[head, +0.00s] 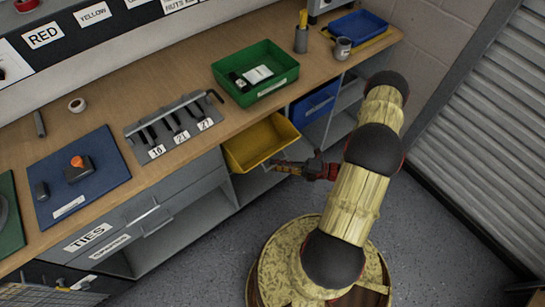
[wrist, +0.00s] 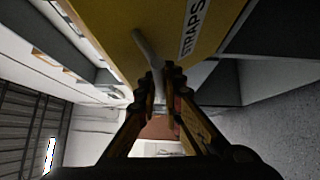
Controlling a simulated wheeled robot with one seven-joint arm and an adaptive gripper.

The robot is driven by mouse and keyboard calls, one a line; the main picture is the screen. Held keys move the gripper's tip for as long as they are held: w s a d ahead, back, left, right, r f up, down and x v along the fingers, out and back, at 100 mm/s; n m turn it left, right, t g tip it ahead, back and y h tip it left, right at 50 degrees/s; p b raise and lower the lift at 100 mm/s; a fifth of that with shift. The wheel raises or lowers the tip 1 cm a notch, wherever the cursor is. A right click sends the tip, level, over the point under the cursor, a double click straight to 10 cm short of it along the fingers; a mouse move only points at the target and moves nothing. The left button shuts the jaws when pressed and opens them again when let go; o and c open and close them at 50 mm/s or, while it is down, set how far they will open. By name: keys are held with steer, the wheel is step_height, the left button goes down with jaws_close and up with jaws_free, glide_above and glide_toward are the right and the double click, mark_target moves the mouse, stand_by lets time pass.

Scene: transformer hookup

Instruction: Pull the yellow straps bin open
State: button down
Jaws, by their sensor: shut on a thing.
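The yellow straps bin (head: 262,140) stands partly out from under the workbench in the head view, its open top showing and its inside looking empty. In the wrist view its yellow front (wrist: 125,25) fills the top, with a STRAPS label (wrist: 192,27) and a pale bar handle (wrist: 145,45). My gripper (head: 280,165) is at the front of the bin, below its rim. In the wrist view my gripper (wrist: 160,75) has its fingers closed together around the end of the handle. The exact contact is partly hidden by the fingers.
A blue bin (head: 315,103) sits in the neighbouring bay to the right. Grey drawers with a TIES label (head: 84,237) are to the left. A green tray (head: 255,72) stands on the bench above. Open floor (head: 225,250) lies in front; a shutter (head: 475,140) bounds the right.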

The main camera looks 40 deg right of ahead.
steer(key=shift+s+f, duration=0.5)
steer(key=shift+f, duration=0.15)
steer(key=c, duration=1.9)
jaws_free()
steer(key=v, duration=1.2)
